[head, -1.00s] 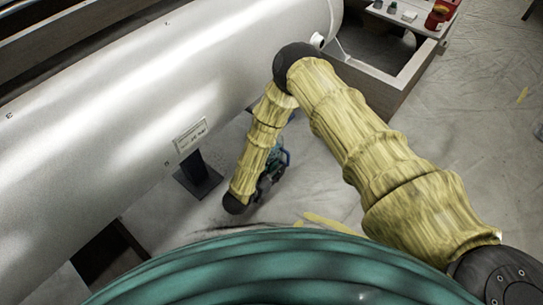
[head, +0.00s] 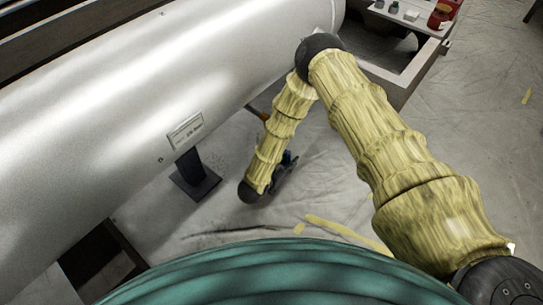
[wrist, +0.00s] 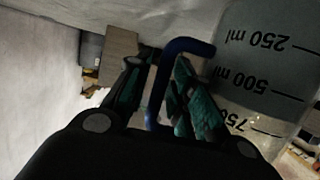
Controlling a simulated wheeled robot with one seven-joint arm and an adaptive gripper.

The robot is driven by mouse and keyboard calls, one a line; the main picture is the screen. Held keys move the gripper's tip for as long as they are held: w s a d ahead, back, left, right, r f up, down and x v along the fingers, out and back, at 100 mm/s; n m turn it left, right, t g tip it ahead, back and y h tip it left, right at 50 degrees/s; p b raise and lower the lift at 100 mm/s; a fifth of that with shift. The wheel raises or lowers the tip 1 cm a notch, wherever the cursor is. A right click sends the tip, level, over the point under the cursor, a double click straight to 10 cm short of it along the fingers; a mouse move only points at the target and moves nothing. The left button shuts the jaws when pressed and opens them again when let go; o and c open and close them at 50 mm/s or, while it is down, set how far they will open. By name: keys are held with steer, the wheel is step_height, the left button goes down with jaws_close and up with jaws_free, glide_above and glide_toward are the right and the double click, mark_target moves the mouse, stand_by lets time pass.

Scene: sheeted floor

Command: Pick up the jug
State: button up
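The jug (wrist: 262,75) is clear, with black volume marks that read upside down in the wrist view. It fills the right of that view. Its blue handle (wrist: 162,85) runs between the two teal fingers of my gripper (wrist: 158,80). My gripper looks open around the handle, with a narrow gap on the left finger's side. I see no clear squeeze on the handle. In the head view my gripper (head: 288,163) is low over the floor, partly behind my forearm, and I cannot make out the jug there.
A large pale cylindrical tank (head: 90,130) lies along the left, with a label plate (head: 185,131) and a dark stand (head: 195,178). A wooden bench (head: 405,75) with small items and a red container (head: 439,16) stands at the upper right. The sheeted floor (head: 480,130) at right is open.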

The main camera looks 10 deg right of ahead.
jaws_close()
steer(key=shift+r, duration=0.1)
